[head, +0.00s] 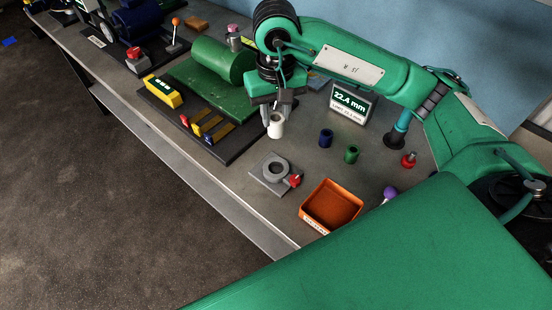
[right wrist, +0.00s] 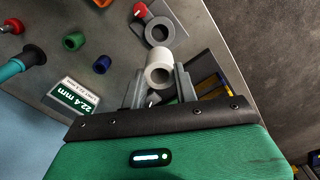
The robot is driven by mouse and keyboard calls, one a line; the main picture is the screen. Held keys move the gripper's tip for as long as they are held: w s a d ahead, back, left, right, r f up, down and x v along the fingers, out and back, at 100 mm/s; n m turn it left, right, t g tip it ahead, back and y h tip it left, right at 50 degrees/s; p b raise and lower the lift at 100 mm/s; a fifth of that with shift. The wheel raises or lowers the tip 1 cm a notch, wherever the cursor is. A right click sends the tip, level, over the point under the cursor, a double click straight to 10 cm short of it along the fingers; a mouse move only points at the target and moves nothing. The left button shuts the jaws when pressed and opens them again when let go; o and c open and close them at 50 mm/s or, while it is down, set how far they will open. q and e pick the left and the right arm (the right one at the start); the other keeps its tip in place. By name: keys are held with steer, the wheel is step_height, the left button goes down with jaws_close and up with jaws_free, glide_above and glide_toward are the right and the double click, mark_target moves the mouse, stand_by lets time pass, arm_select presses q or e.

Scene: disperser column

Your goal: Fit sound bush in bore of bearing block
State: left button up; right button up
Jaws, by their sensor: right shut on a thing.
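A white bush (head: 276,126) is held by my right gripper (head: 275,108), upright above the bench. In the right wrist view the white bush (right wrist: 159,54) sits between the two fingers, its open end facing the camera. The grey bearing block (head: 260,184), with a round ring and bore and a red knob, is on the bench below and in front of the bush in the head view. The block also shows in the right wrist view (right wrist: 174,32), apart from the bush. A blue bush (head: 326,138) and a green bush (head: 351,155) stand to the right. My left gripper is not in view.
An orange tray (head: 308,217) sits at the bench's front right. A display reading 22.4 mm (head: 348,103) stands behind the blue bush. A green machine with a cylinder (head: 222,60) and coloured levers is to the left. A red knob (head: 408,160) stands at right.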

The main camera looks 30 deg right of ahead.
step_height(320, 180, down, 13)
steer(key=p, duration=0.3)
steer(key=shift+r, duration=0.15)
step_height(320, 180, down, 3)
steer(key=shift+r+p, duration=0.1)
steer(key=shift+p, duration=0.6)
steer(key=shift+f, duration=0.4)
steer(key=shift+f, duration=0.1)
steer(key=shift+f, duration=0.15)
steer(key=o, duration=1)
steer(key=shift+c, duration=0.2)
